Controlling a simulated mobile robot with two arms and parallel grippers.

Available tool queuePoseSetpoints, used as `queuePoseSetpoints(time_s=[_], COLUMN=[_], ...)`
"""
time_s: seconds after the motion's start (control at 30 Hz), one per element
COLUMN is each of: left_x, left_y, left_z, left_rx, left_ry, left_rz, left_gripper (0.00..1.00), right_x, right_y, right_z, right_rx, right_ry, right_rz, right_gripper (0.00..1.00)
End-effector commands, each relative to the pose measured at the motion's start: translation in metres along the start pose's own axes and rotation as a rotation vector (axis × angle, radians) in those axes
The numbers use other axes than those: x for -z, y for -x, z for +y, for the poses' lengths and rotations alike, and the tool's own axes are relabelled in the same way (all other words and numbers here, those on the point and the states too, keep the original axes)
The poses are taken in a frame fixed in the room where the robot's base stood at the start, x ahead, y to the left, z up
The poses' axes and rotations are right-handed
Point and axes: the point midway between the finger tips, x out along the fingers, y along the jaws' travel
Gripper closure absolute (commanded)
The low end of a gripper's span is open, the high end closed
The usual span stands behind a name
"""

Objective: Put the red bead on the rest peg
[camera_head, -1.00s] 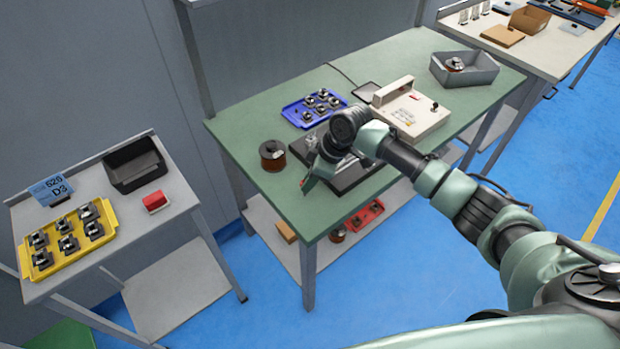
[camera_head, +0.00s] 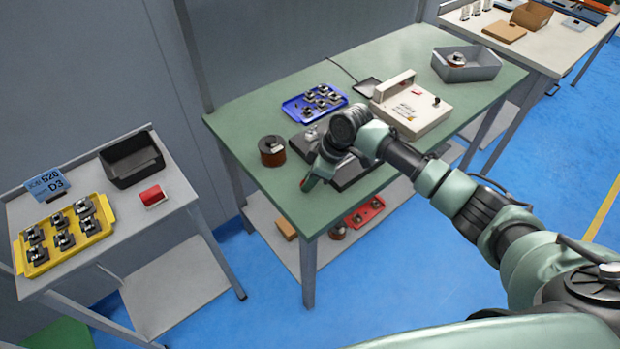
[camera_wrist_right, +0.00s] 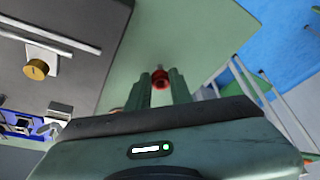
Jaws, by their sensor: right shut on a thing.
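My right gripper (camera_head: 308,184) is low over the front of the green bench, beside the dark winder base (camera_head: 352,172). In the right wrist view my gripper (camera_wrist_right: 161,80) is shut on the red bead (camera_wrist_right: 160,76), which shows between the fingertips with a small pale part beyond it. The green bench top is behind it; I cannot tell the height above it. The dark base in the wrist view (camera_wrist_right: 85,30) carries a brass-coloured knob (camera_wrist_right: 37,69) and pale rods. I cannot make out which part is the rest peg. My left gripper is not in view.
A copper-wire spool (camera_head: 272,151) stands left of the winder. A blue tray (camera_head: 289,108) with several parts and a pale control box (camera_head: 432,115) sit behind. A grey bin (camera_head: 485,72) is far right. The bench's front left (camera_head: 300,215) is clear.

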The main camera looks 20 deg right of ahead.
Motion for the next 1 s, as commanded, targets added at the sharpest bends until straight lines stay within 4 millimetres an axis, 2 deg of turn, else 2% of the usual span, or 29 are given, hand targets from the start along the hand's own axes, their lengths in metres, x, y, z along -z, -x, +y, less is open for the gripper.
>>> queuePoseSetpoints(time_s=[0.53, 0.57, 0.6, 0.63, 1.0], left_x=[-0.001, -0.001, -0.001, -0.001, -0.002], left_y=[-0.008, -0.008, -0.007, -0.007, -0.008], left_z=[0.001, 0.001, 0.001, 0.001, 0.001], left_rx=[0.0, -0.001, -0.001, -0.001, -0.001], left_ry=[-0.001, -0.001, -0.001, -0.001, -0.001], left_rz=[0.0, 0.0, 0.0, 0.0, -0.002], left_gripper=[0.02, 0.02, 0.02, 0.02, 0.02], right_x=[-0.006, -0.006, -0.006, -0.006, -0.006], right_y=[-0.016, -0.015, -0.015, -0.015, -0.011], right_z=[0.0, 0.0, 0.0, 0.0, 0.0], right_rx=[0.001, 0.0, 0.0, 0.0, -0.001], right_ry=[0.0, 0.001, 0.001, 0.001, 0.001], right_rz=[0.0, 0.0, 0.0, 0.0, 0.0], right_gripper=[1.0, 0.71, 0.59, 0.53, 0.53])
